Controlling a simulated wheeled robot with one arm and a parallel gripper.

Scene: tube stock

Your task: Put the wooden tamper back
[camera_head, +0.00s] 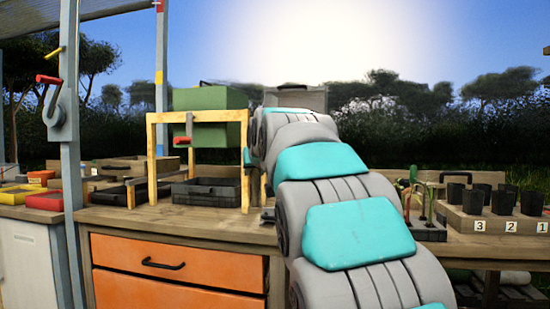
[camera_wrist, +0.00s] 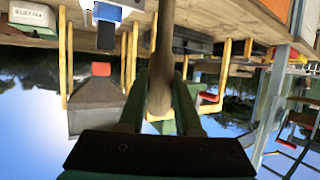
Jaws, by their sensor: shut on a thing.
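My gripper (camera_wrist: 158,95) shows in the wrist view with its two dark green fingers closed on a brown wooden piece, which looks like the wooden tamper (camera_wrist: 160,70). The tamper runs up from between the fingers toward the upper edge of the picture, and its far end is not clear. The wrist view is upside down, with the bench at the top and the sky below. In the head view my own arm hides the gripper and the tamper.
Black pots sit in a numbered holder (camera_head: 490,225) at the right. A grey post with a red-handled crank (camera_head: 60,110) stands at the left.

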